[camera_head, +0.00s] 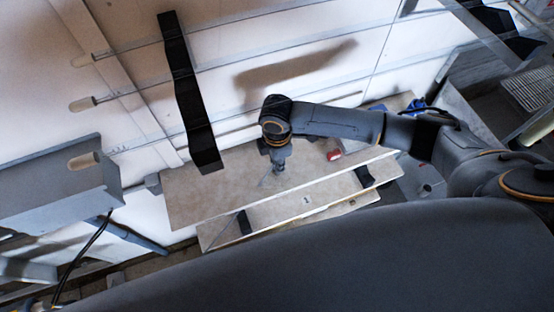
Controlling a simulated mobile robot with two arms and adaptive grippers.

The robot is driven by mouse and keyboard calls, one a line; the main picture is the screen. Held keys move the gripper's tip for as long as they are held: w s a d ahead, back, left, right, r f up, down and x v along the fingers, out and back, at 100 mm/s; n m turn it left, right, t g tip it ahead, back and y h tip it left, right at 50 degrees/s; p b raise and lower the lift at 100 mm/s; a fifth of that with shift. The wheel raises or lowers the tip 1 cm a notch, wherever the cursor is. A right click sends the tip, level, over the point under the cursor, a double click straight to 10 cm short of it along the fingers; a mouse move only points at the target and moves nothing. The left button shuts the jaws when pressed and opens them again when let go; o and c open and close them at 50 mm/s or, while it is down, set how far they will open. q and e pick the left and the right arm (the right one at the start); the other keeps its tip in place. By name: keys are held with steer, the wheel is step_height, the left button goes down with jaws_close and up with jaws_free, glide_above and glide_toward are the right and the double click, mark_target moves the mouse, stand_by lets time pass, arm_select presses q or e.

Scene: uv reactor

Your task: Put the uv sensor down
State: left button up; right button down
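My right arm comes in from the right and its gripper (278,172) points down over the wooden board (200,185) of a bench. The fingers look close together near the board, but they are too small and dark to tell whether they are shut on something. A faint pale patch shows on the board at the fingertips. I cannot make out the uv sensor for certain. A small red object (334,155) lies on the board to the right of the gripper. My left gripper is not in view.
A lower shelf (285,211) with dark brackets runs along the near side of the board. A dark vertical bar (187,95) stands before the pale wall with rails. A grey box (65,185) is at the left. A blue item (415,106) lies beyond my arm. The board's left part is bare.

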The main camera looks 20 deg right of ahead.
steer(key=c, duration=1.4)
jaws_free()
steer(key=shift+f, duration=0.1)
steer(key=shift+o, duration=1.1)
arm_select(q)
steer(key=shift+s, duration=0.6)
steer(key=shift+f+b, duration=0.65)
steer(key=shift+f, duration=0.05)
arm_select(e)
step_height(320, 180, up, 12)
